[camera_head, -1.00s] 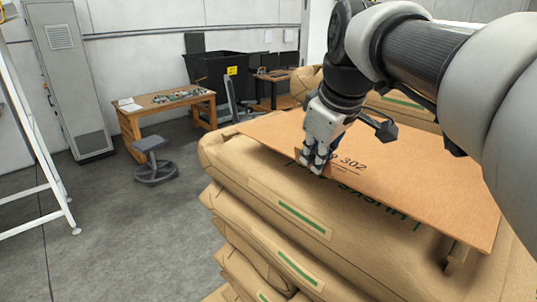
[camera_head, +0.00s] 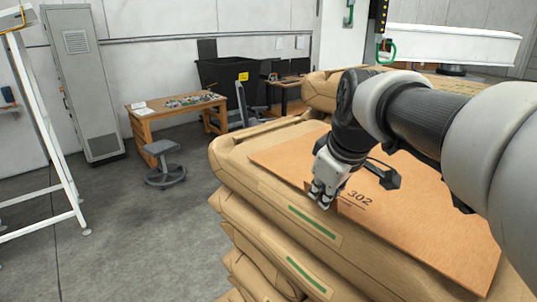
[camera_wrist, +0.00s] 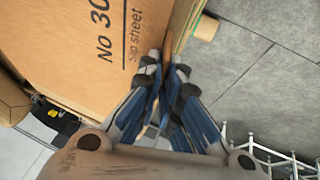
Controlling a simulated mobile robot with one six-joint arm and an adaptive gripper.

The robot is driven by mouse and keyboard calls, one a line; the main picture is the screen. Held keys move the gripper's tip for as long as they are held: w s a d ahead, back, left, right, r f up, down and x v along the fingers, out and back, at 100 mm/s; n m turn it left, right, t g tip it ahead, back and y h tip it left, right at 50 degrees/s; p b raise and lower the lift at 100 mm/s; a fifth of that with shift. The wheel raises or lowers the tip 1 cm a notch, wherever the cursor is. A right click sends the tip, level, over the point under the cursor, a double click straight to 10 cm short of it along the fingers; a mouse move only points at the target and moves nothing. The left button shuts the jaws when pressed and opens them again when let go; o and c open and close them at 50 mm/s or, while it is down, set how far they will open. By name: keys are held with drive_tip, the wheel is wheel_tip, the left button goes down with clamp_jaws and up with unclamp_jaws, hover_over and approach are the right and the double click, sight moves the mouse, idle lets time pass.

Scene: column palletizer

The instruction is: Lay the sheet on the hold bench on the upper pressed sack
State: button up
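The sheet (camera_head: 430,225), a thin tan board printed "302", lies nearly flat over the top of the upper sack (camera_head: 232,162) in the head view. The wrist view shows its face (camera_wrist: 55,40) with "No 30" and "Slip sheet" on it. My gripper (camera_head: 322,203) is at the sheet's near edge, by the print, with its fingers (camera_wrist: 164,68) closed on that edge. The sheet looks to rest on the sack or just above it; the contact is hidden. Its far right part is behind my arm. The sack's own print is covered.
Several more sacks (camera_head: 262,240) are stacked below. Another sack pile (camera_head: 322,90) stands behind. A wooden table (camera_head: 165,115), a stool (camera_head: 165,175) and a white ladder-like frame (camera_head: 50,130) stand at left. Floor between them and the stack is open.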

drive_tip(key=o, duration=0.4)
drive_tip(key=shift+r, duration=0.1)
drive_tip(key=shift+r, duration=0.2)
drive_tip(key=v, duration=1.1)
drive_tip(key=s+a+f+m, duration=0.1)
drive_tip(key=s+f+m, duration=0.6)
drive_tip(key=s+f, duration=1.1)
wheel_tip(320, 180, down, 2)
drive_tip(key=shift+s+f+m+g+p, duration=0.25)
drive_tip(key=shift+s+m+g+p, duration=0.05)
drive_tip(key=shift+m+g+p, duration=0.1)
drive_tip(key=shift+a, duration=0.15)
